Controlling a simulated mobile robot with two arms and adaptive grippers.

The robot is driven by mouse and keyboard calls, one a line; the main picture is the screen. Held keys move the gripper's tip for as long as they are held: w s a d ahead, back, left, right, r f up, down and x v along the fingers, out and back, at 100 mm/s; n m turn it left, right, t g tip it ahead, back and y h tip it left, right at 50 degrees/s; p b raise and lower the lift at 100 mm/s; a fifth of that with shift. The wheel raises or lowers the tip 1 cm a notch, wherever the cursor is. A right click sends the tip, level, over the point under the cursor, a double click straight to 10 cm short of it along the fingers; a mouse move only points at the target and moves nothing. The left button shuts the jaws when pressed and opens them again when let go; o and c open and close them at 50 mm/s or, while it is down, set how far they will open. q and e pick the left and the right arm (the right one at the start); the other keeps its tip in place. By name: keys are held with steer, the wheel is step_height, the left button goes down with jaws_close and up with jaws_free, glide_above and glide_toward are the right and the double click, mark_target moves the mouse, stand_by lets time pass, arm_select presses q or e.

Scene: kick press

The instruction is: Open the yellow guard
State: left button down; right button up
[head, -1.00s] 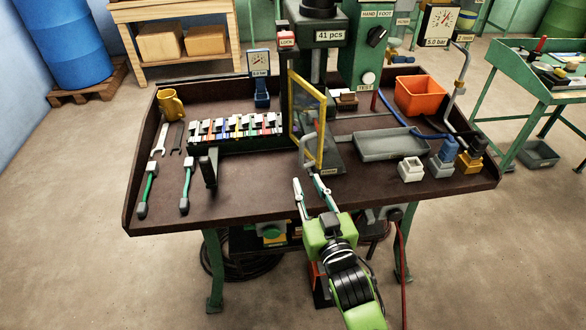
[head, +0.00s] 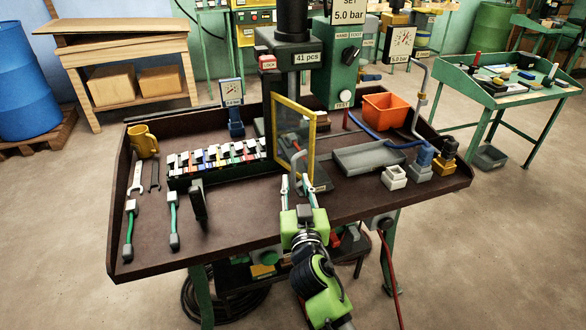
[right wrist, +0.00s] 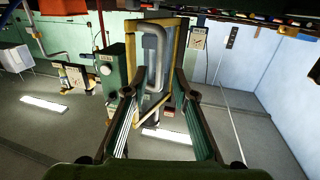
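The yellow guard (head: 277,120) is a yellow-framed clear panel standing upright at the front of the green press on the bench. Its grey handle (head: 296,163) is on the side facing me, and the handle also shows in the right wrist view (right wrist: 160,45). My right gripper (head: 295,181) is open, with its fingertips just in front of the handle. In the right wrist view the two fingers (right wrist: 160,72) are spread, with the handle's lower part in line with the gap. I cannot tell whether they touch it. My left gripper is not in view.
The brown bench (head: 245,221) carries a row of coloured parts (head: 215,157), a grey tray (head: 365,157), an orange bin (head: 385,110) and small blocks (head: 394,177) on the right. A dark upright piece (head: 198,201) stands left of my right gripper. The front middle is clear.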

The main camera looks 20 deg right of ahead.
mark_target(294, 173)
steer(key=shift+w+d, duration=0.15)
steer(key=shift+w, duration=0.75)
steer(key=shift+w+d, duration=0.2)
steer(key=shift+w, duration=0.7)
steer(key=shift+w+d, duration=0.15)
steer(key=shift+w, duration=0.75)
jaws_close()
